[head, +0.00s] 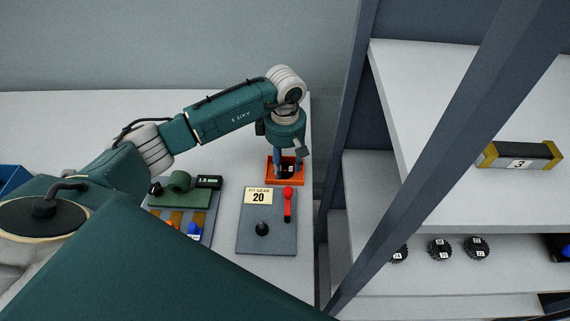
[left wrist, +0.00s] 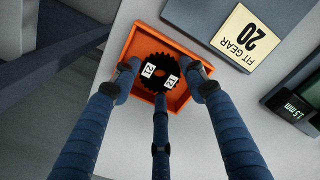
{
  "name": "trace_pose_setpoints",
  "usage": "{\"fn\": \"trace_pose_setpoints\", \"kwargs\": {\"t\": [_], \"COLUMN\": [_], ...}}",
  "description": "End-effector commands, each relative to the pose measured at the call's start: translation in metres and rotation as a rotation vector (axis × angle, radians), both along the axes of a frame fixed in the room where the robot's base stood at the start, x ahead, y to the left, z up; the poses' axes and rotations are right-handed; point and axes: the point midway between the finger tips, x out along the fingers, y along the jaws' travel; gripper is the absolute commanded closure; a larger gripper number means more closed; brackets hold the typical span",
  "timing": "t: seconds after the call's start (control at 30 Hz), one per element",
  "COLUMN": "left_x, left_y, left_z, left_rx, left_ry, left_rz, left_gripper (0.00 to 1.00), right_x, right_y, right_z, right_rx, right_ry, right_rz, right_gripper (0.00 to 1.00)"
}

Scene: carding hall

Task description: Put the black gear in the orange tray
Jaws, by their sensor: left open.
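The orange tray (head: 284,182) stands on the white table near its right edge; it also shows in the left wrist view (left wrist: 182,39). The black gear (left wrist: 152,60), toothed and with two white number labels, lies inside the tray; in the head view it is mostly hidden by the fingers. My left gripper (left wrist: 160,85) points down over the tray, its three blue fingers spread open around the gear. I cannot tell whether a fingertip touches it. The left gripper also shows in the head view (head: 287,166). My right gripper is not in view.
A grey board (head: 250,239) with a "FIT GEAR 20" card, black peg and red-handled tool lies before the tray. A green gauge block (head: 179,197) sits left of it. A shelf rack (head: 355,200) stands right, with several black gears (head: 440,249) on it.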

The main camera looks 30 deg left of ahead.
Motion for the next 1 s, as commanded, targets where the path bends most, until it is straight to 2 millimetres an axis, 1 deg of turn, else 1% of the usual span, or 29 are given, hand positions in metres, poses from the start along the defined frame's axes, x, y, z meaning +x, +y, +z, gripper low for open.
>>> {"fn": "trace_pose_setpoints", "kwargs": {"t": [0.03, 0.17, 0.2, 0.4, 0.5, 0.6, 0.7, 1.0], "left_x": [0.002, 0.003, 0.002, 0.002, 0.001, 0.001, 0.000, 0.000], "left_y": [0.001, 0.001, 0.001, 0.001, 0.001, 0.000, 0.001, 0.001], "left_z": [0.006, 0.033, 0.042, 0.083, 0.098, 0.108, 0.113, 0.114], "left_rx": [0.002, 0.001, 0.002, 0.002, 0.002, 0.001, 0.002, 0.001], "left_ry": [-0.007, -0.009, -0.010, -0.007, -0.005, -0.004, -0.002, -0.002], "left_rz": [-0.001, -0.001, -0.002, 0.001, 0.000, 0.000, 0.001, 0.001], "left_gripper": [0.56, 0.56, 0.56, 0.56, 0.56, 0.56, 0.56, 0.56], "right_x": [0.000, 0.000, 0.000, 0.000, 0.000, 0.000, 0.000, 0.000], "right_y": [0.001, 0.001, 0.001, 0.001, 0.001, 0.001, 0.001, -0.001], "right_z": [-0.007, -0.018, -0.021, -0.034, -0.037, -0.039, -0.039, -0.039], "right_rx": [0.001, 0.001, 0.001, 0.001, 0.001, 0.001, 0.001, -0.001], "right_ry": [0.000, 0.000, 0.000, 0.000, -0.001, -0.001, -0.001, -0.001], "right_rz": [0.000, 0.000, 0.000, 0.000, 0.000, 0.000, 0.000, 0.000], "right_gripper": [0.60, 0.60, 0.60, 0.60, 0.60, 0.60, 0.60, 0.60]}}
